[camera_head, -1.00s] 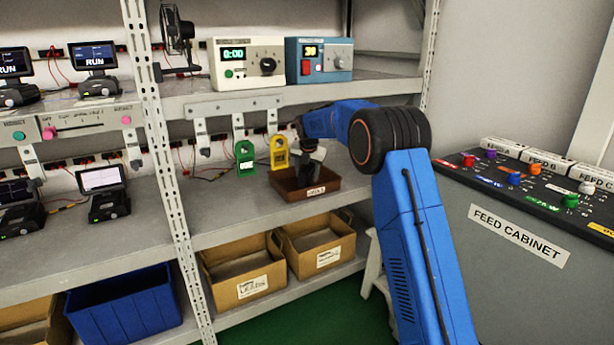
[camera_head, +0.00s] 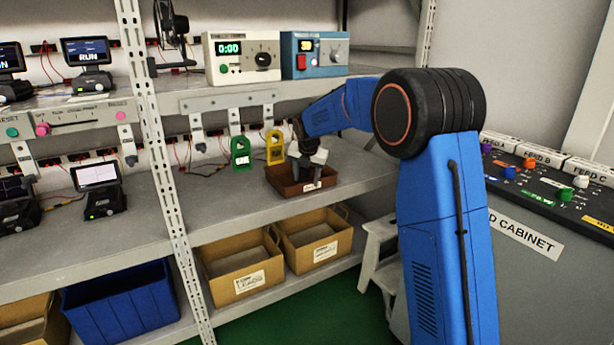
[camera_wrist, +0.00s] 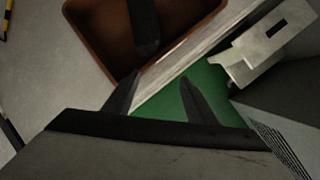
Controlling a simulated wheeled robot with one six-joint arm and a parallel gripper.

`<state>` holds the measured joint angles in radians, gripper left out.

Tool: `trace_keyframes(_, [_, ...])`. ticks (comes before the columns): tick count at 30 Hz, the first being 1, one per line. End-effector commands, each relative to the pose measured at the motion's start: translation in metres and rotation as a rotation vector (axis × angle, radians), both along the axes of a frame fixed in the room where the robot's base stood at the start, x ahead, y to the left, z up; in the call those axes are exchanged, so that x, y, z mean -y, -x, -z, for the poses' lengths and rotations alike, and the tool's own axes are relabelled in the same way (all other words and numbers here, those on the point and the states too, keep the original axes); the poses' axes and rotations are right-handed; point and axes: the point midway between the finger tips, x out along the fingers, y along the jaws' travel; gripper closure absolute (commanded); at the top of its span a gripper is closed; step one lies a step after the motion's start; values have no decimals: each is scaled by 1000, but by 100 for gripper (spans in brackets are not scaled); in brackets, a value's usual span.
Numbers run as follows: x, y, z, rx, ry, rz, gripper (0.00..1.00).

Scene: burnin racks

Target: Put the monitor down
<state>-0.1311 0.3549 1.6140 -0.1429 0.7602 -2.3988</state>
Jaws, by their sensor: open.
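Several small monitors on black stands are in the head view; which one the task means I cannot tell. Two with RUN screens, one at the far left (camera_head: 10,60) and one beside it (camera_head: 87,50), stand on the upper shelf. A pale-screened one (camera_head: 97,174) and a dark-screened one (camera_head: 14,190) stand on the lower shelf. My gripper (camera_head: 313,168) is at the brown tray, far right of them. In the wrist view its fingers (camera_wrist: 160,78) are apart with nothing between them, near the shelf edge and green floor.
The brown tray (camera_head: 285,190) holds a dark bar (camera_wrist: 145,25). Green (camera_head: 240,151) and yellow (camera_head: 275,148) tags are behind it. Cardboard boxes (camera_head: 240,285) and a blue bin (camera_head: 122,310) are below. A white stool (camera_head: 378,245) and the feed cabinet (camera_head: 530,255) are at the right.

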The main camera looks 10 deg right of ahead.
Motion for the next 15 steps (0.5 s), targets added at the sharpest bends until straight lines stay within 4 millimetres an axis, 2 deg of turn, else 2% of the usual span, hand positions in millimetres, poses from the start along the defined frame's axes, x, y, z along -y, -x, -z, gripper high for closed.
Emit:
trace_keyframes(8, [1, 9, -3, 1, -8, 18, 49])
trace_keyframes(11, [6, 25, -14, 5, -38, 83, 49])
trace_keyframes(15, [18, 69, -40, 15, -121, 261, 49])
